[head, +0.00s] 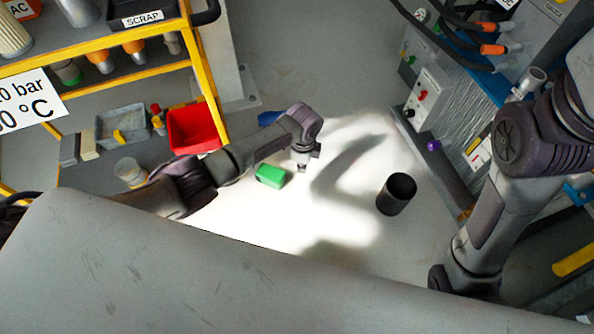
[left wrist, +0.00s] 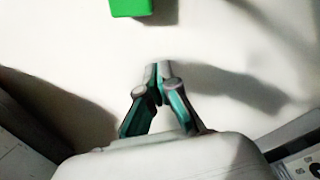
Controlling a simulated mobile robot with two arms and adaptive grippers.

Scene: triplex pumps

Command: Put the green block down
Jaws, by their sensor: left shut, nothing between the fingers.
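The green block (head: 270,175) lies on the pale, brightly lit surface (head: 340,215) near the middle of the head view. It also shows at the top edge of the left wrist view (left wrist: 130,8), partly cut off. My left gripper (head: 303,165) is just to the right of the block in the head view, apart from it. In the left wrist view its fingertips (left wrist: 159,68) are together with nothing between them. My right arm comes in at the right, but its gripper is out of sight.
A dark open cylinder (head: 396,194) stands on the lit surface to the right. A red bin (head: 193,128), a grey tray (head: 122,128) and a clear jar (head: 128,172) are at the left by a yellow-framed rack (head: 206,75). An equipment panel (head: 428,97) stands at the right.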

